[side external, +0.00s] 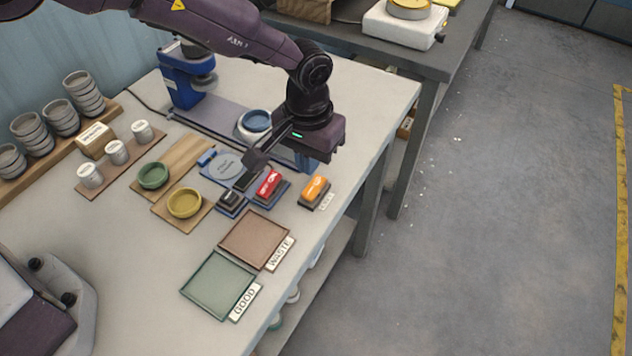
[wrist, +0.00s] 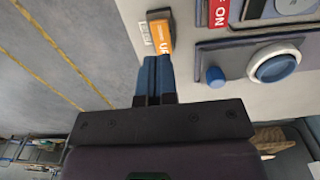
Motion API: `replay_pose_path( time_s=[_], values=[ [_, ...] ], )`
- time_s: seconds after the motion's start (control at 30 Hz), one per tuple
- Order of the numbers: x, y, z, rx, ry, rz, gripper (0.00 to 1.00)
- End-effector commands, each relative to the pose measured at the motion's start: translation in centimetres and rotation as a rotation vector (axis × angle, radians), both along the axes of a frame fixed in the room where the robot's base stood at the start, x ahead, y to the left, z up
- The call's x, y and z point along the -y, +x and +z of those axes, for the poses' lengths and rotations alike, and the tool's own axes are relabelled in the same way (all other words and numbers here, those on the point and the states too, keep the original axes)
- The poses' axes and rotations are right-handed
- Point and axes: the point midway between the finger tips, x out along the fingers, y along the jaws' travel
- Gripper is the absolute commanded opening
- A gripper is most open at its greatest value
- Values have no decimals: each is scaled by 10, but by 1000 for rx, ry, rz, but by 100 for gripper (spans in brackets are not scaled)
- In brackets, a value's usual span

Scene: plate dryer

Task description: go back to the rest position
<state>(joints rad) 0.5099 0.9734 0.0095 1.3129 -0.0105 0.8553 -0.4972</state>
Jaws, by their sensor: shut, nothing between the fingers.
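My gripper (side external: 314,158) hangs over the right part of the workbench, behind the orange switch (side external: 315,187) in the side view. Its blue fingers (wrist: 154,68) show in the wrist view, closed together with nothing between them. The orange switch (wrist: 160,36) is just beyond the fingertips there. I cannot tell the exact gap between fingertips and switch. The red switch (side external: 268,183) is to the left of the orange one in the side view; part of it, marked ON, shows in the wrist view (wrist: 219,12).
A blue press (side external: 183,82) stands behind left. A white-rimmed blue round piece (side external: 254,122) is beside my gripper. The brown WASTE tray (side external: 254,238) and green GOOD tray (side external: 218,284) lie in front. A green dish (side external: 153,175) and yellow dish (side external: 184,203) sit left.

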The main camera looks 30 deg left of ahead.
Motion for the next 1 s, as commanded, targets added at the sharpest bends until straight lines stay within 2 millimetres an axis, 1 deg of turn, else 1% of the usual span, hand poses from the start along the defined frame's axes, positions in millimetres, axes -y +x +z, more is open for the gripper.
replay_pose_path(
  time_s=[0.17, 0.6, 0.7, 0.77, 0.8, 0.87, 0.97, 1.0],
  values=[
    [0, 0, 7, 0, 0, 0, 0],
    [0, 0, 7, 0, 0, -2, 0],
    [0, 0, 7, -2, 1, -37, 0],
    [-7, -12, -2, -36, 18, -78, 0],
    [-12, -21, -6, -60, 30, -103, 0],
    [-20, -32, 4, -76, 36, -138, 0],
    [-40, -45, 32, -80, 33, -175, 0],
    [-48, -49, 44, -77, 30, -185, 0]
  ],
)
